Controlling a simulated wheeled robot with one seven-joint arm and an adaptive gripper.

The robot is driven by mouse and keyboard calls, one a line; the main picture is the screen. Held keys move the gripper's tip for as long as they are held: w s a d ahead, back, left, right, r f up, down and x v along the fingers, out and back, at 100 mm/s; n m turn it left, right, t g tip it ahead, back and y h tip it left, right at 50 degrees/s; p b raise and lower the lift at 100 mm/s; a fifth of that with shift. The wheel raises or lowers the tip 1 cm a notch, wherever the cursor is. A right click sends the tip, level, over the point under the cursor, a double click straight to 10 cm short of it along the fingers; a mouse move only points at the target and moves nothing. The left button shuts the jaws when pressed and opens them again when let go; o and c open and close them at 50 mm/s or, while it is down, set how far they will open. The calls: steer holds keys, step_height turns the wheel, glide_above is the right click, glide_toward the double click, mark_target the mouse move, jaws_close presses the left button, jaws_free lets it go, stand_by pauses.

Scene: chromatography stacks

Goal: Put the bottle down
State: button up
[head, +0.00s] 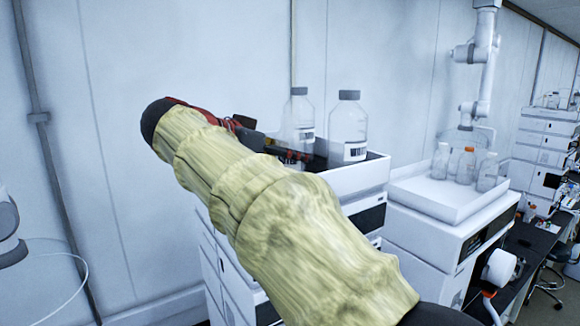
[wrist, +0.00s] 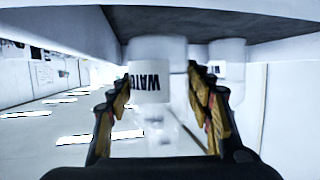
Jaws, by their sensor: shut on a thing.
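A clear bottle (head: 349,124) with a grey cap and a white label stands upright at the right of the dark-floored tray (head: 362,178) on a white instrument stack. My gripper (head: 308,157) reaches it from the left and is shut on it. In the wrist view, which is upside down, the bottle (wrist: 150,85) sits between both fingers (wrist: 162,78), with its WATER label inverted. Its base is at or just above the tray floor (wrist: 240,22); I cannot tell whether it touches. The tray's rim hides the base in the head view.
A second clear bottle (head: 299,112) stands close behind on the left; it also shows in the wrist view (wrist: 229,62). To the right, a white tray (head: 425,190) on another stack holds a few bottles (head: 465,165), one orange-capped. A wall lies behind.

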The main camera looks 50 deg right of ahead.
steer(key=f, duration=0.1)
steer(key=f+p, duration=0.1)
steer(key=f, duration=0.1)
steer(key=shift+w+d+p, duration=0.1)
steer(key=shift+d+p, duration=0.2)
steer(key=shift+f, duration=0.35)
steer(key=shift+f+b, duration=0.2)
steer(key=shift+b, duration=0.1)
steer(key=o, duration=1.1)
steer(key=shift+o, duration=0.2)
steer(key=shift+r, duration=0.1)
steer(key=shift+r+p, duration=0.15)
steer(key=shift+p, duration=0.25)
steer(key=b+v, duration=0.3)
steer(key=v, duration=0.8)
steer(key=shift+w+a, duration=0.1)
steer(key=shift+a, duration=0.1)
steer(key=shift+a+r, duration=0.15)
steer(key=shift+a, duration=0.2)
